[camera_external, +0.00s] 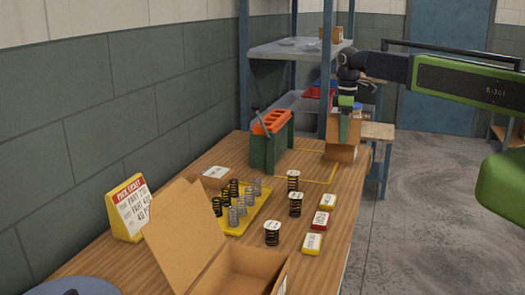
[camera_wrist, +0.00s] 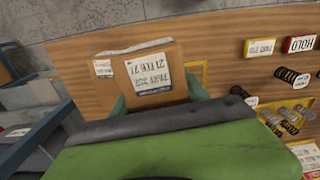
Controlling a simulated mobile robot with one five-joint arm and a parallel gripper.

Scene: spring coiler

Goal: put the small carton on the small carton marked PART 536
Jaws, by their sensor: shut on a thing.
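My gripper (camera_external: 343,138) is at the far right corner of the bench, pointing down, its green fingers shut on a small brown carton (camera_external: 357,128). In the wrist view the held carton (camera_wrist: 168,58) sits between the green fingers (camera_wrist: 157,100), with a white printed label dated 21 FEB facing the camera. A second brown carton (camera_external: 341,154) shows directly below the held one. Whether the two touch is unclear. A smaller white label (camera_wrist: 103,68) shows left of the held carton in the wrist view. No PART 536 marking is readable on either carton.
A green stand with an orange top (camera_external: 272,123) is left of the cartons. Yellow lines (camera_external: 318,181) mark the bench near them. A yellow tray (camera_external: 262,213) of springs, loose springs (camera_external: 295,204), small tags (camera_external: 320,220) and an open box (camera_external: 190,225) lie nearer. Shelving (camera_external: 285,48) stands behind.

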